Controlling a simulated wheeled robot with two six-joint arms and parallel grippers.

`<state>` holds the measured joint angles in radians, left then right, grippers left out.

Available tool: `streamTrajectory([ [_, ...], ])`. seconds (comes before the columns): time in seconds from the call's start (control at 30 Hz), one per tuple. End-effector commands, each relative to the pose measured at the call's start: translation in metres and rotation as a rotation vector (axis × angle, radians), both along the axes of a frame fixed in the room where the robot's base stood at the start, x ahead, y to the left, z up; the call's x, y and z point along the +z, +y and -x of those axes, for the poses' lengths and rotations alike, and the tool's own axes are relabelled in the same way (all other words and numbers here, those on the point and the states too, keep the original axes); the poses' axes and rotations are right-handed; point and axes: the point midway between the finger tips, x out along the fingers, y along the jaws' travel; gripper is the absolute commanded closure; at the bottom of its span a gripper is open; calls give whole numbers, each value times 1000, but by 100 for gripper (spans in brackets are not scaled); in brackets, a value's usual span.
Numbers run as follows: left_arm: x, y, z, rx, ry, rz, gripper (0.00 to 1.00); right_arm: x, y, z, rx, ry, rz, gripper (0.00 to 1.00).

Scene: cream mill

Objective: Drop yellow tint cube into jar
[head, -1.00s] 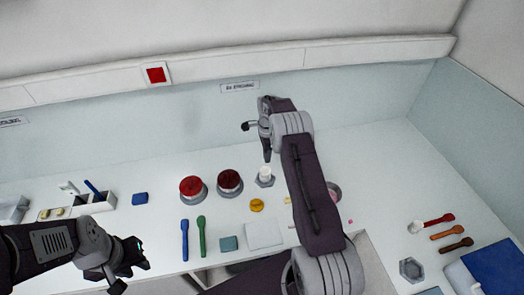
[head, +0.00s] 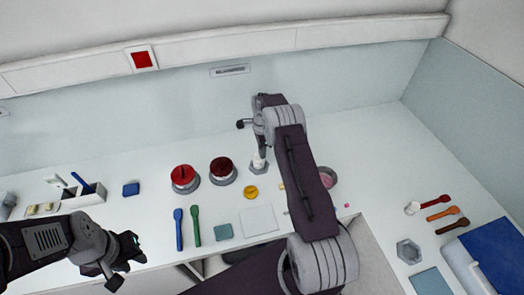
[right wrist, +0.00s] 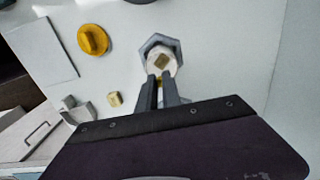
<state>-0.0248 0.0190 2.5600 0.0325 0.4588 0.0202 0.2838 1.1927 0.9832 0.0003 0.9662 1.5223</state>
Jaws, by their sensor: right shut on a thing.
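The small white jar (head: 258,165) stands upright in a grey hexagonal holder at the back middle. In the right wrist view the jar (right wrist: 150,63) is straight ahead of the fingertips, and a tan-yellow square shows at its mouth. My right gripper (right wrist: 160,80) is shut on the yellow tint cube (right wrist: 159,83), which is mostly hidden between the fingers. In the head view my right gripper (head: 259,150) is just above the jar; I cannot tell if it touches the rim. My left gripper (head: 128,252) is at the lower left, clear of the table items; its jaws are unclear.
A yellow round piece (head: 251,192) lies in front of the jar. Another small yellow cube (right wrist: 114,99) lies on the counter. A white square plate (head: 259,219) lies in front.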

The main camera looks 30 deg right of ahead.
Motion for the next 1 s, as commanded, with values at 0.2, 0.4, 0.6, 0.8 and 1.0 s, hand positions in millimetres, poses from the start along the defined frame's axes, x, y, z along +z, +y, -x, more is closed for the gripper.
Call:
streamTrajectory([
  [0.2,1,0,0,0,0,0,70,1,0,0,0,0,0,66],
  [0.4,1,0,0,0,0,0,70,1,0,0,0,0,0,66],
  [0.6,-11,0,0,0,0,0,70,19,0,-1,0,-5,1,66],
  [0.8,-26,0,0,0,0,0,70,64,0,-1,0,-5,1,66],
  [1.0,-29,0,0,0,0,0,70,89,0,0,0,-2,0,66],
])
